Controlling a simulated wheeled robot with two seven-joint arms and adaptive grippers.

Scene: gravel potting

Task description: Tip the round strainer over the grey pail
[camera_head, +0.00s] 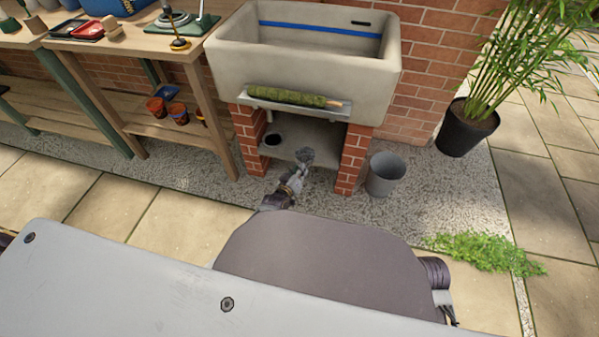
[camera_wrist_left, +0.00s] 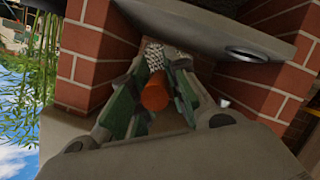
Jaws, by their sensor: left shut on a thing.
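The grey pail (camera_head: 386,178) stands upright on the gravel, just right of the sink's right brick pier. My left gripper (camera_head: 298,172) is low in front of the space under the sink, left of the pail and apart from it. In the left wrist view my left gripper (camera_wrist_left: 155,88) is shut on an orange-brown handle. A grey mesh piece beyond the handle looks like the round strainer (camera_wrist_left: 154,57); it also shows as a small grey shape in the head view (camera_head: 305,156). The strainer's contents cannot be made out.
A green roll (camera_head: 287,96) lies on a ledge above. A potted bamboo (camera_head: 467,128) stands right of the pail.

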